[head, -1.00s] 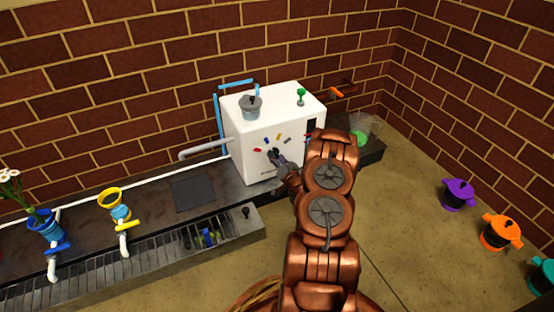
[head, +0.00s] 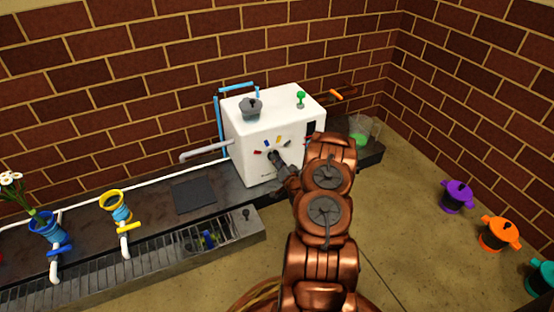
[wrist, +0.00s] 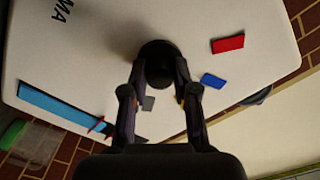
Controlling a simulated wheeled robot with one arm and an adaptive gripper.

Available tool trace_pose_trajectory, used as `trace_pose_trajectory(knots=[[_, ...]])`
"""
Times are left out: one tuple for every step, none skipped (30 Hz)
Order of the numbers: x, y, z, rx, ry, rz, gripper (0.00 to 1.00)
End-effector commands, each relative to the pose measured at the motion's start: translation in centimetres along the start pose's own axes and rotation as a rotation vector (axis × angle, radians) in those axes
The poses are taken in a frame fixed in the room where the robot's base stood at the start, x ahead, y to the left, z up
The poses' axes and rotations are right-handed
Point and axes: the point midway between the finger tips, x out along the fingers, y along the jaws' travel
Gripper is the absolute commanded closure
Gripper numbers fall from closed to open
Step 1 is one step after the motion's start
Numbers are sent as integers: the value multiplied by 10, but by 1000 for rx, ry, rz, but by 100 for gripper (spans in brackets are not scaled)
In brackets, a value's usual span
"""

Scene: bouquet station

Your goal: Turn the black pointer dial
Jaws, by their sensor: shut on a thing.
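The black pointer dial (wrist: 158,52) is on the front face of the white box machine (head: 252,160). In the wrist view its round dark knob lies between my fingertips. My gripper (wrist: 157,72) is shut on the dial. Coloured marks surround the dial: a red mark (wrist: 228,44), a blue mark (wrist: 213,81) and a grey mark (wrist: 148,103) show in the wrist view. A yellow mark (head: 279,139) shows in the head view. The dial's pointer is hard to make out, so I cannot tell which mark it faces.
A grey-lidded pot (head: 250,108) and a green knob (head: 301,98) are on top of the machine. A pipe (head: 205,150) sticks out at its left. Purple (head: 457,196) and orange (head: 498,234) pots are at right.

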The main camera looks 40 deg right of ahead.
Motion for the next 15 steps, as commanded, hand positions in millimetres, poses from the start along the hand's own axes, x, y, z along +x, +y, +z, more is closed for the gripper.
trace_pose_trajectory(knots=[[0, -3, -3, 25, -1, 1, 100], [0, -4, -3, 44, -1, 1, 100], [0, -4, -4, 71, 0, 0, 100], [0, -4, -4, 92, 0, 1, 100], [0, -3, -4, 116, 0, 1, 100], [0, -3, -3, 149, -1, 2, 100], [-1, -2, -3, 174, -1, 3, 100], [-1, -2, -2, 199, -1, 3, 100], [-1, -2, -2, 233, -2, 3, 100], [-1, -2, -2, 256, -2, 3, 100], [-1, -2, -2, 280, -2, 3, 100], [0, -2, -2, 312, -2, 2, 100], [0, -2, -2, 335, -1, 2, 100], [0, -2, -2, 358, -1, 2, 100], [0, -2, -2, 387, 0, 1, 100]])
